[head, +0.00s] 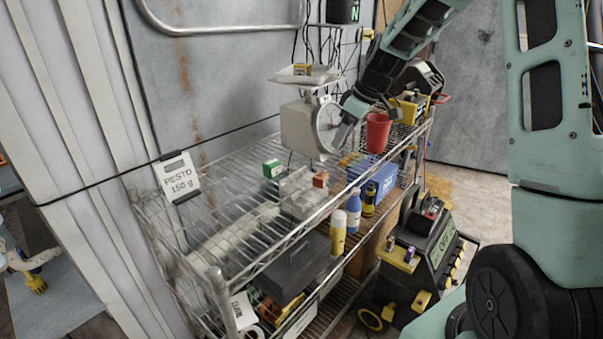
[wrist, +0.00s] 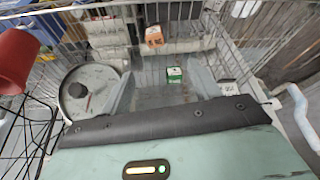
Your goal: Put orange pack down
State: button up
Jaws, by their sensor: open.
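A small orange pack (head: 320,180) sits among pale translucent bins on the wire rack's upper shelf. It also shows in the wrist view (wrist: 154,37), beyond my fingers and apart from them. A green pack (head: 272,168) lies to its left in the head view; in the wrist view the green pack (wrist: 175,75) appears between my fingers, farther down. My gripper (head: 343,135) is beside the dial of the white scale (head: 305,125), above the shelf. In the wrist view my gripper (wrist: 163,88) has its two fingers spread, with nothing seen held between them.
A small yellowish pack (head: 302,69) lies on the scale's pan. A red cup (head: 377,132) stands close to the right of my gripper. A blue bin (head: 373,183) and bottles line the rack's front. A PESTO 150 g sign (head: 177,178) hangs left, near bare wire shelf.

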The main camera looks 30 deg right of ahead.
jog(key=p, duration=0.4)
send_near(321, 175)
jog(key=x, duration=0.4)
jog(key=shift+f, duration=0.45)
jog(key=p+x, duration=0.2)
jog(key=x, duration=0.2)
jog(key=shift+w+a, duration=0.1)
jog(key=shift+w, duration=0.05)
jog(key=shift+w+a+f, duration=0.1)
jog(key=shift+w+f, duration=0.1)
jog(key=shift+f, duration=0.35)
jog(key=shift+c, duration=0.3)
jog(key=c, duration=1.1)
jog(key=shift+r, duration=0.1)
